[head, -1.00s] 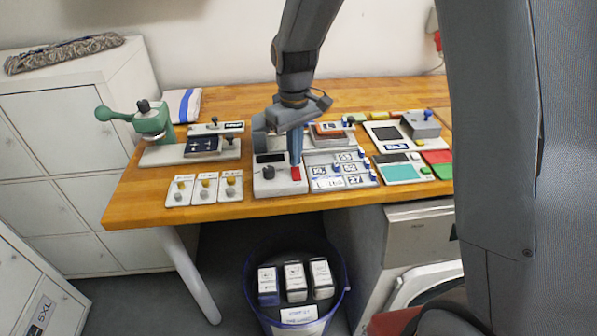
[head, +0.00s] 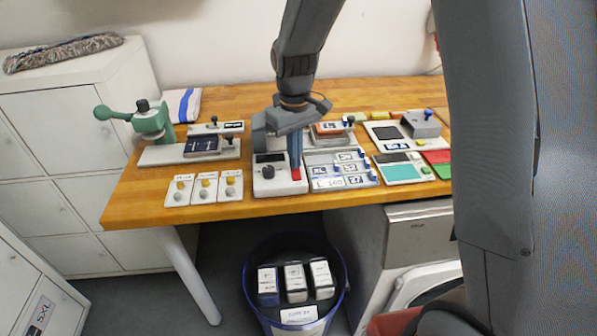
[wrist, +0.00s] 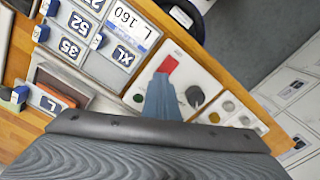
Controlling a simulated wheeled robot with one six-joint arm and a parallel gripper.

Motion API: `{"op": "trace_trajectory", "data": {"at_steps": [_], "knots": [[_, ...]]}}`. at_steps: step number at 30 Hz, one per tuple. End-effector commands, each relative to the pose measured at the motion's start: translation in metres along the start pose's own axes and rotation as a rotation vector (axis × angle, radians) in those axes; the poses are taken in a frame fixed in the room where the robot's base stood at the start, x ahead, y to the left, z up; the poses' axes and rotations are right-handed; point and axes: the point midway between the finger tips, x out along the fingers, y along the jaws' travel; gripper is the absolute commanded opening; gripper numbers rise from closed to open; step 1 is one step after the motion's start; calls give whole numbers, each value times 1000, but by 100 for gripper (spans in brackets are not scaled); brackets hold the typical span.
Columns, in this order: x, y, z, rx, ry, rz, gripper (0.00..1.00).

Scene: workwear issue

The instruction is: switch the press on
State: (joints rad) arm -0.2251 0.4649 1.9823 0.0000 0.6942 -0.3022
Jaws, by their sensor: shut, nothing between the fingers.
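A pale control box (head: 282,187) stands at the front edge of the wooden bench. It has a red switch (head: 296,174), a dark round knob (head: 268,172) and a dark panel at the back. In the wrist view the red switch (wrist: 168,65), the grey knob (wrist: 194,96) and a small dark green round lamp (wrist: 138,98) show on the box. My gripper (head: 295,165) is shut and empty, pointing down over the box. In the wrist view its blue fingertips (wrist: 161,80) end at the edge of the red switch; I cannot tell whether they touch it.
A green hand-lever device (head: 150,122) stands at the bench's left. Small cards with knobs (head: 204,188) lie left of the box, and a tray of size labels (head: 343,170) stands close on its right. A blue bin (head: 249,289) is below.

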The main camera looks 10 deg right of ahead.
Motion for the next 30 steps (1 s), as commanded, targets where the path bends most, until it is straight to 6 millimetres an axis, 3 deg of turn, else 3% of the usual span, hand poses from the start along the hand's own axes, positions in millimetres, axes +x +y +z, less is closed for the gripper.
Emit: {"op": "trace_trajectory", "data": {"at_steps": [16,30], "knots": [[5,0,0,0,-1,0,0],[-27,0,1,0,0,0,0]]}}
